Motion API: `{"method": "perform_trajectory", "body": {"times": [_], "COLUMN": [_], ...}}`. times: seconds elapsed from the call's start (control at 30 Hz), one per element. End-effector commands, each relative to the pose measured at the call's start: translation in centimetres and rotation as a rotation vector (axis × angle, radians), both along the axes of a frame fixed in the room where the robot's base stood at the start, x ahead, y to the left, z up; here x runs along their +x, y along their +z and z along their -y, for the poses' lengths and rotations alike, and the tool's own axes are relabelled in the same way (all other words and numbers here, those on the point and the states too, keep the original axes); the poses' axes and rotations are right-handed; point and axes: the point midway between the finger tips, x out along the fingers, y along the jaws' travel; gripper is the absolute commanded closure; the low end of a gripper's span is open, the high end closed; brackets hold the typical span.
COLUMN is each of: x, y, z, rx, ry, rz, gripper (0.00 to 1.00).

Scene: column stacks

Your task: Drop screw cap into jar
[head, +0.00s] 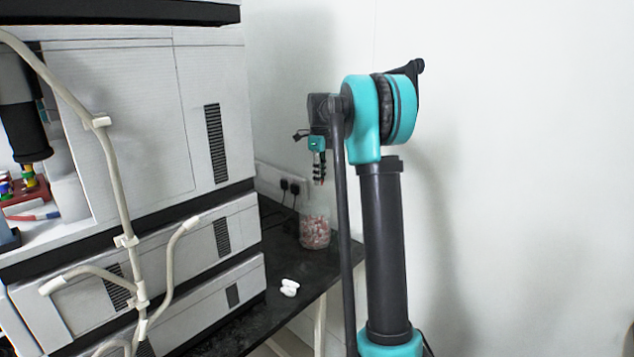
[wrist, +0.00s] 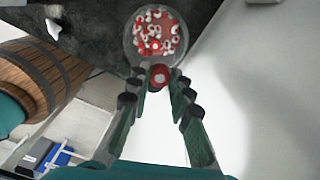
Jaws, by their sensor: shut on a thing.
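My gripper (wrist: 159,80) is shut on a red screw cap (wrist: 158,76) with a pale centre, held between its fingertips in the wrist view. The clear jar (wrist: 129,55) lies just beyond the fingertips there, with many red and white caps inside. In the head view my gripper (head: 319,181) points down above the jar (head: 315,230), which stands on the dark bench. A small red spot shows at the fingertips, above the jar's mouth. The held cap is apart from the caps in the jar as far as I can see.
White instrument stacks (head: 120,130) with pale tubing fill the left of the head view. A small white object (head: 289,287) lies on the dark bench (head: 262,312). Sockets with black plugs (head: 290,187) are on the wall behind the jar. A white wall is close on the right.

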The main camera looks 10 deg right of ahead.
Motion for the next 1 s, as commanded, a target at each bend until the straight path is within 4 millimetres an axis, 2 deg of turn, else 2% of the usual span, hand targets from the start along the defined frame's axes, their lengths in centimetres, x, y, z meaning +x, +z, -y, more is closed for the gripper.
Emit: {"method": "perform_trajectory", "body": {"times": [0.5,0.9,0.93,1.0], "x": [0.0,0.0,0.0,0.0], "y": [-5.0,-5.7,-5.7,-5.7], "z": [0.0,0.0,0.0,0.0], "rx": [0.0,0.0,0.0,0.0], "ry": [0.0,0.0,0.0,0.0], "rz": [0.0,0.0,0.0,0.0], "gripper": [0.88,0.88,0.79,0.71]}}
